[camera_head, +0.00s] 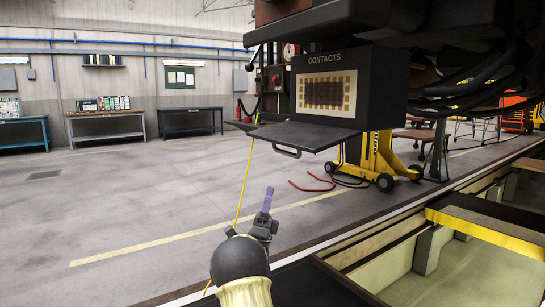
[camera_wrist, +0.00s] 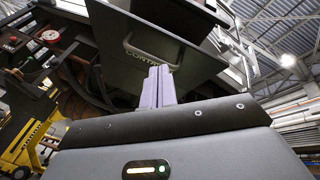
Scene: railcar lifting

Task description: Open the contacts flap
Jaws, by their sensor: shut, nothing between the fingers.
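The black contacts box (camera_head: 385,90) hangs under the railcar in the head view. Its face, labelled CONTACTS, shows a panel of gold contacts (camera_head: 325,92). The contacts flap (camera_head: 310,136) is folded down from the lower edge and lies about level, with its handle (camera_head: 287,153) at the near edge. My gripper (camera_head: 267,193), with purple fingers, is below the flap and apart from it in the head view. In the wrist view my gripper's fingers (camera_wrist: 158,82) are together and empty, in front of the dark flap (camera_wrist: 188,62) and its handle (camera_wrist: 150,55).
A yellow jack (camera_head: 375,160) on wheels stands behind the box, with a red hose (camera_head: 312,184) on the floor. An open pit (camera_head: 470,265) with a yellow-edged beam lies at right. Workbenches (camera_head: 105,125) line the back wall. The floor at left is clear.

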